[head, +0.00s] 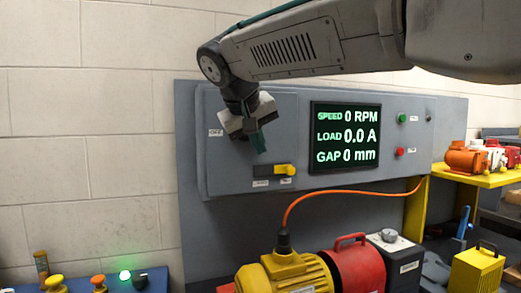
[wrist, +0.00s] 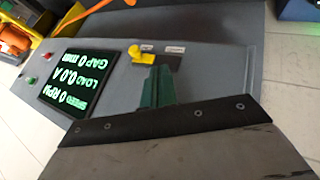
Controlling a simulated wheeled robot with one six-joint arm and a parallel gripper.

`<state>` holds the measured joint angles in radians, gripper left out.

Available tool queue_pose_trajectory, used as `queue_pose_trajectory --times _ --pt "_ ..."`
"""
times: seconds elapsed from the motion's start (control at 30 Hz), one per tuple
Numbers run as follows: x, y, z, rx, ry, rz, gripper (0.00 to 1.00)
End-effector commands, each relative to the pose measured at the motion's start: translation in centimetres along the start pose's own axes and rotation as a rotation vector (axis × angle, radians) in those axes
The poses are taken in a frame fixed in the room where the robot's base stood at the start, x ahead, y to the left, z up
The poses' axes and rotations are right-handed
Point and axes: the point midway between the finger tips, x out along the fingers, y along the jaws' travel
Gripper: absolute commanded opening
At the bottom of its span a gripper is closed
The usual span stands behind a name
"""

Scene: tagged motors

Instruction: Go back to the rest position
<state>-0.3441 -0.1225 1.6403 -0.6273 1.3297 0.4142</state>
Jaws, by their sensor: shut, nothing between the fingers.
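My gripper (head: 257,141) hangs down from my arm in front of the grey control panel (head: 185,150) in the head view. Its green fingers are shut with nothing between them, and they sit above the yellow rotary switch (head: 282,170). In the wrist view the green fingers (wrist: 157,88) point at the panel close to the yellow switch (wrist: 141,55). I cannot tell the exact gap between the fingertips and the panel. The display (head: 345,137) reads SPEED 0 RPM, LOAD 0.0 A and GAP 0 mm.
A yellow motor (head: 285,275) with an orange cable and a red unit (head: 358,265) stand below the panel. A yellow shelf (head: 478,177) with motors is at the right. A blue box (head: 160,280) with buttons and a lit green lamp is at lower left.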

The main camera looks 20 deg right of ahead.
Motion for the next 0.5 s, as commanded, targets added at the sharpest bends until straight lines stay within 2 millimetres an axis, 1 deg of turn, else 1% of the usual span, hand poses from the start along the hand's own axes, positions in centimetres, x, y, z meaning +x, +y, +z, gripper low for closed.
queue_pose_trajectory --times 0.4,0.47,0.5 --pt "0.1 0.0 0.0 -0.014 0.001 -0.001 0.00" --pt "0.4 -0.6 0.3 -0.048 -0.009 -0.021 0.00" --pt "1.1 -1.4 1.1 -0.075 -0.030 -0.035 0.00"
